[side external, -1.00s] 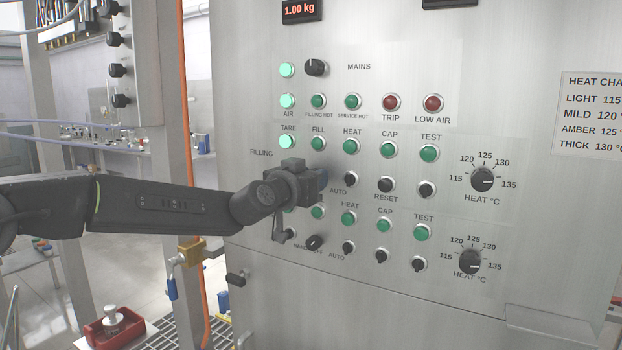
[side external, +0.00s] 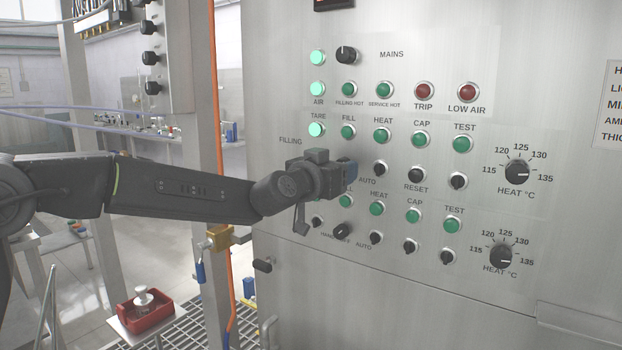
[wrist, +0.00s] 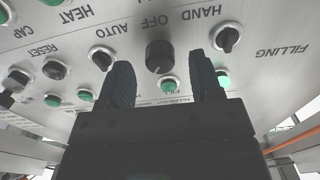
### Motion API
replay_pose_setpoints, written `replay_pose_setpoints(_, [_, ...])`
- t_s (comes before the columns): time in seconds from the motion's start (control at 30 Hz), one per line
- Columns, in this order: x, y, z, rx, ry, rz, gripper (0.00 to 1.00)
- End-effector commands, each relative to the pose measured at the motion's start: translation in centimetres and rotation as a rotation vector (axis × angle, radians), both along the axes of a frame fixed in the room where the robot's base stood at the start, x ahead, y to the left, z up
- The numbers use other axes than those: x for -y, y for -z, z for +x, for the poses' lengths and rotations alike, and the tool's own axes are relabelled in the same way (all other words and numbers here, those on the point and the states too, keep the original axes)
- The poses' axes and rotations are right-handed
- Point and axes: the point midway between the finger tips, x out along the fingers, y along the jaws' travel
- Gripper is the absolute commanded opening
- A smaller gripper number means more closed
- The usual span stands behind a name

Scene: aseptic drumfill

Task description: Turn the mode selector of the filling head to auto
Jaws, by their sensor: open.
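The filling head's mode selector (wrist: 159,57) is a round black knob under the labels HAND, OFF and AUTO, upside down in the wrist view. Its pale mark seems to face OFF. My gripper (wrist: 161,78) is open, with one dark ribbed finger on each side of the knob in the picture. I cannot tell whether the fingers touch it. In the side external view my gripper (side external: 346,173) is at the panel in the FILLING row and hides the selector; only the AUTO label shows beside it.
Smaller black switches stand close on both sides, one by AUTO (wrist: 102,57) and one by HAND (wrist: 227,38). Green buttons (wrist: 168,84) lie just beyond the fingers. A similar HAND-OFF-AUTO knob (side external: 342,231) sits lower on the steel panel (side external: 430,300). The heat dial (side external: 517,172) is farther right.

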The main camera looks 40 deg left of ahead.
Motion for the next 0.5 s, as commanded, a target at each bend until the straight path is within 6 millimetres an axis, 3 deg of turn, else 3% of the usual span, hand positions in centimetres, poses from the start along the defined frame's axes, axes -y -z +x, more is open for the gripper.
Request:
replay_pose_setpoints(0.3, [0.1, -0.1, -7.0, 0.003, 0.002, 0.000, 0.59])
replay_pose_setpoints(0.5, [0.1, -0.1, -10.3, 0.003, 0.002, 0.000, 0.59])
